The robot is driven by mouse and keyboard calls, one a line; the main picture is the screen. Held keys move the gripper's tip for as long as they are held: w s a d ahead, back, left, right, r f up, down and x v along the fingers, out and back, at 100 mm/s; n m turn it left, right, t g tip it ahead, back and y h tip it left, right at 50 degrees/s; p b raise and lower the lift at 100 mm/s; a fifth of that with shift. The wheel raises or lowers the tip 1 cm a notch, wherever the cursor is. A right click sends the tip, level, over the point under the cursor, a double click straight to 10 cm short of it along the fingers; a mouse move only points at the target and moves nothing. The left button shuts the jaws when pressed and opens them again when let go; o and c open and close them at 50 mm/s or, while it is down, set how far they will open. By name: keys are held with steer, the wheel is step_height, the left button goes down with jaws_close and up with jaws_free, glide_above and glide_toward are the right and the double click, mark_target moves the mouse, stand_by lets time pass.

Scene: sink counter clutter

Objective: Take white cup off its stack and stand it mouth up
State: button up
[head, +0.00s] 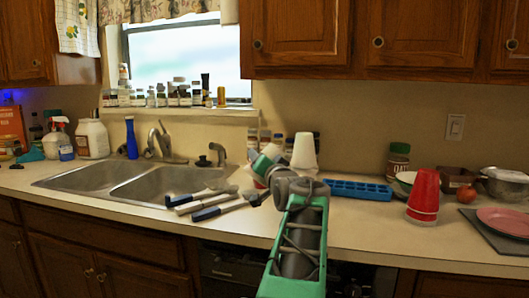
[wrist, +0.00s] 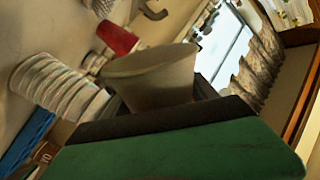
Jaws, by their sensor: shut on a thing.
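My gripper (head: 264,165) is shut on a white cup (wrist: 150,80), which looks greyish in shadow. In the wrist view the cup sits between the dark finger pads (wrist: 160,120), with its wide end away from them. In the head view my gripper is tilted above the counter, just right of the sink, and largely hides the cup. A stack of white cups (head: 304,150) stands mouth down just right of my gripper. The stack (wrist: 65,88) also shows at the left of the wrist view, apart from the held cup.
A red cup stack (head: 423,195) stands mouth down at the right. A blue tray (head: 358,190) lies behind the open counter. Brushes with dark handles (head: 222,207) lie by the sink (head: 140,183). A pink plate (head: 505,221) is far right. Free counter lies before the tray.

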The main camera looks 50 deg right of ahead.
steer(key=m+p, duration=0.1)
steer(key=m, duration=0.1)
steer(key=r+m+p, duration=0.1)
steer(key=m+p, duration=0.1)
steer(key=shift+w, duration=0.1)
steer(key=m+p, duration=0.3)
steer(key=p, duration=0.1)
steer(key=shift+a, duration=0.1)
steer(key=m+p, duration=0.6)
steer(key=p, duration=0.1)
steer(key=shift+r+m, duration=0.15)
steer(key=shift+m, duration=0.25)
steer(key=m+p, duration=0.7)
steer(key=p, duration=0.1)
steer(key=shift+r+m, duration=0.1)
steer(key=shift+m, duration=0.2)
steer(key=m+p, duration=0.4)
steer(key=p, duration=0.1)
steer(key=m+p, duration=0.3)
steer(key=shift+d, duration=0.25)
step_height(320, 180, down, 14)
steer(key=b, duration=0.9)
steer(key=shift+r, duration=0.2)
steer(key=shift+f, duration=0.45)
